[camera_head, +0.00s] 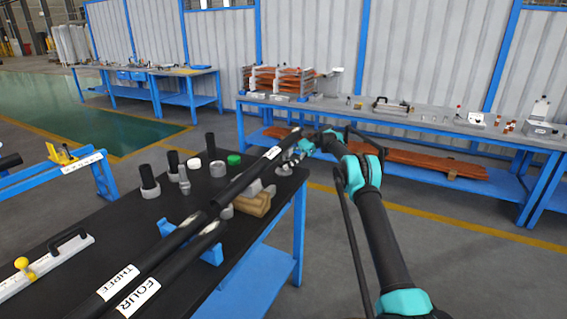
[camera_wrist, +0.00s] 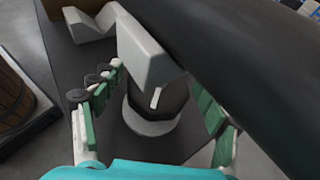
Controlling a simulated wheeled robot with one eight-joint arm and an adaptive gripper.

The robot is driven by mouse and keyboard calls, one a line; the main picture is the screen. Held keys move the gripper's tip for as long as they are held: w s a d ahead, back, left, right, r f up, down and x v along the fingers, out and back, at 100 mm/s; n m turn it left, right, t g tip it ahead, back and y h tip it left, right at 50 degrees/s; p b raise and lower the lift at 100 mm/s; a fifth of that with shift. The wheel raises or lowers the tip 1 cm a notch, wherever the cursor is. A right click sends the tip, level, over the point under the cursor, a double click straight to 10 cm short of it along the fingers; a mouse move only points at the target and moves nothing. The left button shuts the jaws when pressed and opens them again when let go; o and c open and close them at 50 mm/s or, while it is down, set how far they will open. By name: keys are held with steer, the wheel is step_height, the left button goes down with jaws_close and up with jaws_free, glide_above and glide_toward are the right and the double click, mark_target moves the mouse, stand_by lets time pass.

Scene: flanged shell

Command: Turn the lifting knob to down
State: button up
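In the wrist view, a dark round knob (camera_wrist: 165,103) with a short white mark on its side sits on a pale ring base (camera_wrist: 150,125). I take this to be the lifting knob; its top is partly hidden by a light grey block (camera_wrist: 145,52). My gripper (camera_wrist: 160,84) is open, with green-padded fingers to the left and right of the knob. I cannot tell whether either finger touches it. In the head view, my gripper (camera_head: 288,160) is low at the bench's far right end, where the knob cannot be made out clearly.
A long black pipe (camera_wrist: 235,65) passes close above and right of the knob. In the head view, pipes labelled THREE (camera_head: 150,262) and FOUR (camera_head: 172,268) cross the black bench (camera_head: 120,235). A brown wooden-looking object (camera_wrist: 12,100) shows at left in the wrist view.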

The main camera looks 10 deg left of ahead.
steer(key=shift+m+t, duration=0.4)
steer(key=shift+t, duration=0.1)
